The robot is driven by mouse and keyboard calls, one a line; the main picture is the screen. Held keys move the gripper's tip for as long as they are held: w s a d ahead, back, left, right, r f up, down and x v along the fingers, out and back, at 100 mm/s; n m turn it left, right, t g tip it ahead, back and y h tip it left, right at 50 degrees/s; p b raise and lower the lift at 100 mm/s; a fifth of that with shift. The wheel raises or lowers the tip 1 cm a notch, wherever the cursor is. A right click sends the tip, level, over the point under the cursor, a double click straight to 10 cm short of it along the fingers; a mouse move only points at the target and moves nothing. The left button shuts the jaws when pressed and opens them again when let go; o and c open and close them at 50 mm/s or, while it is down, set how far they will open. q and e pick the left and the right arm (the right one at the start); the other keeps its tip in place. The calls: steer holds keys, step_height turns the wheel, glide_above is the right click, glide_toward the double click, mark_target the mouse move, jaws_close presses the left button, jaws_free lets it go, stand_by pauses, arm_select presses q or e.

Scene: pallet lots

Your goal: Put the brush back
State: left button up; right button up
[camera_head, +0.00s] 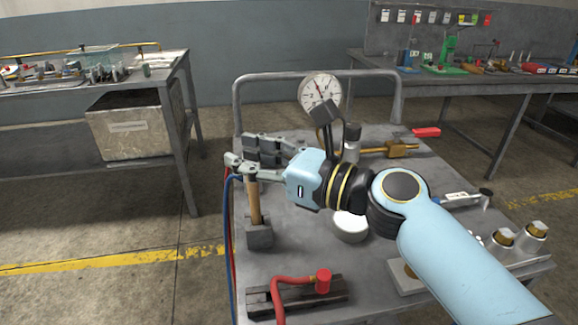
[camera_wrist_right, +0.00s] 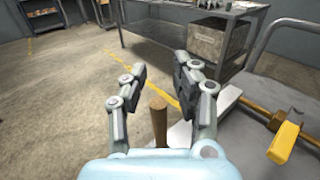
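My right gripper (camera_head: 247,152) is over the left side of a grey cart top, its fingers apart with a clear gap. The right wrist view also shows the open fingers (camera_wrist_right: 158,82), with nothing clamped between them. A wooden handle (camera_head: 254,203) stands upright from a dark grey block on the cart, just below the fingers. It shows in the wrist view (camera_wrist_right: 159,122) low between them; I cannot tell if they touch. No bristles are visible, so I cannot tell whether this is the brush. My left gripper is not in view.
The cart (camera_head: 285,255) also carries a dial gauge (camera_head: 320,92), a white round tub (camera_head: 350,227), a brass-coloured clamp (camera_head: 388,149) and a red hose-like piece (camera_head: 290,281). A rail rises along its back. Workbenches stand behind left and right, with open floor between.

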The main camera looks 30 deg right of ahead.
steer(key=b+v, duration=0.2)
steer(key=v, duration=0.9)
steer(key=shift+s+d, duration=0.2)
steer(key=shift+s, duration=0.1)
steer(key=shift+f, duration=0.1)
